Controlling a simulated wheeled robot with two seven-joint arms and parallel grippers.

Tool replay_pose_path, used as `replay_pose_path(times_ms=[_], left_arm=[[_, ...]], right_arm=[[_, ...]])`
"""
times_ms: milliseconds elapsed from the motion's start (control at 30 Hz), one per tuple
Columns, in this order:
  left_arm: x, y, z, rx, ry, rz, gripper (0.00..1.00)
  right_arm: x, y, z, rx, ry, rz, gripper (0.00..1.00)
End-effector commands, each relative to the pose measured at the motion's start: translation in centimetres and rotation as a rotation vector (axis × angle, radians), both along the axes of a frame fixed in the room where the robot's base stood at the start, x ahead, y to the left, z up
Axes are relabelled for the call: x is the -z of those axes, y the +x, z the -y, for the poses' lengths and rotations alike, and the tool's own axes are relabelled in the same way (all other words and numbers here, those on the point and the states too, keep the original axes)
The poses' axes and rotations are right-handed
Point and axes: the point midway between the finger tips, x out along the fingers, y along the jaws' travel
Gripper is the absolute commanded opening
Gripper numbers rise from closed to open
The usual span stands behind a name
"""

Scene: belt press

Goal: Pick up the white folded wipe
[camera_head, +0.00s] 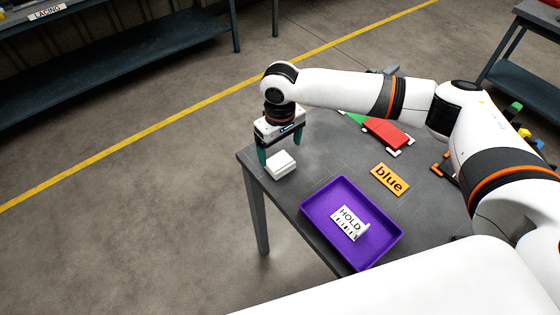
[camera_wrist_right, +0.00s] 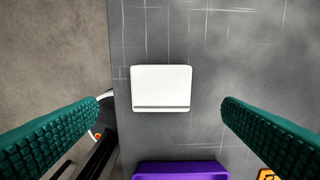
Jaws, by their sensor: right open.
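The white folded wipe (camera_head: 281,164) lies on the grey table near its left corner. In the right wrist view the wipe (camera_wrist_right: 161,88) is a flat white rectangle with a dark line along its lower edge. My right gripper (camera_head: 280,150) points down at the wipe. In the right wrist view its two green fingers (camera_wrist_right: 163,105) are spread wide, one on each side of the wipe, with nothing between them touching it. My left gripper is not in view.
An orange "blue" plate (camera_head: 390,179) and a red piece (camera_head: 388,133) lie further right. The table's left edge (camera_wrist_right: 117,60) is close to the wipe.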

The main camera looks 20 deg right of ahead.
Motion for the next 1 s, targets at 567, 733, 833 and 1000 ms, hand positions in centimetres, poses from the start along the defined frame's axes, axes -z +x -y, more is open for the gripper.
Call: replay_pose_path(times_ms=[567, 733, 833, 1000], left_arm=[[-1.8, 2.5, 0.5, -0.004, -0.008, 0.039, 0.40], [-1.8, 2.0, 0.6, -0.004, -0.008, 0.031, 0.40], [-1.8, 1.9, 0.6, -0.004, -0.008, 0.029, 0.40], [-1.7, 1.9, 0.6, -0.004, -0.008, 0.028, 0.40]], right_arm=[[5.5, 0.2, 0.1, 0.000, -0.001, 0.001, 0.89], [5.5, 0.2, 0.1, -0.001, 0.000, 0.001, 0.86], [5.5, 0.2, 0.1, -0.001, 0.000, 0.001, 0.69], [5.5, 0.2, 0.1, -0.001, 0.000, 0.001, 0.42]])
